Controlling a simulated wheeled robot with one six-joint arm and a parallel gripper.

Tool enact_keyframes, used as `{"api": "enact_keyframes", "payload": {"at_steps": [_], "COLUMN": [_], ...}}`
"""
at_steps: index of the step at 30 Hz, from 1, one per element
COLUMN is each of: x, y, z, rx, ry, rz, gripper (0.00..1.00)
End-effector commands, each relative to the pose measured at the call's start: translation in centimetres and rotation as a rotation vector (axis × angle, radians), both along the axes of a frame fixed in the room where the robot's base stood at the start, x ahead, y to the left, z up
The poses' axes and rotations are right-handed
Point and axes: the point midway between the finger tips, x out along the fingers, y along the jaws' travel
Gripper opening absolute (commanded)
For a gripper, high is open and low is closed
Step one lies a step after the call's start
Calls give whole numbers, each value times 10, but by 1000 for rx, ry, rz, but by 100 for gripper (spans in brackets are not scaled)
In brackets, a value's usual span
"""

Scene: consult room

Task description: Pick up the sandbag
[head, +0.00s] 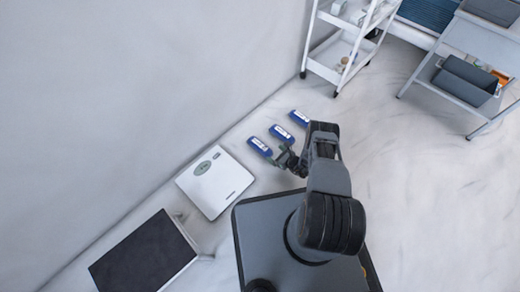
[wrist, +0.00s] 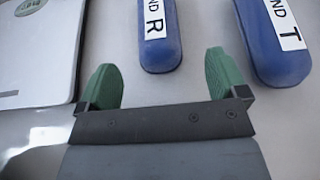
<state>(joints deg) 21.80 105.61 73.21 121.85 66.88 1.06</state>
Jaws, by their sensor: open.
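Several blue sandbags with white labels lie in a row on the floor in the head view: a near one (head: 260,146), a middle one (head: 281,132) and a far one (head: 299,118). In the wrist view one bag (wrist: 160,52), its label ending in "ND R", lies just ahead of the gap between my fingertips. Another bag (wrist: 270,65), marked "ND T", lies to its right. My gripper (wrist: 163,70) is open and empty, with green finger pads. In the head view my gripper (head: 287,158) is beside the near bags, partly hidden by my arm.
A white scale (head: 214,183) lies left of the bags; its edge (wrist: 40,85) shows in the wrist view. A dark-topped step (head: 143,255) stands at lower left. A white cart (head: 345,50) stands behind the bags along the wall.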

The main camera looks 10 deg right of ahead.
Motion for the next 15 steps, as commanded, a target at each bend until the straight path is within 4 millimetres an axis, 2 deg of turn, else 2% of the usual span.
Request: {"api": "enact_keyframes", "payload": {"at_steps": [7, 15], "x": [11, 35], "y": [10, 31], "z": [-7, -20], "rx": [0, 0], "ry": [0, 0], "rz": [2, 2], "gripper": [92, 92]}}
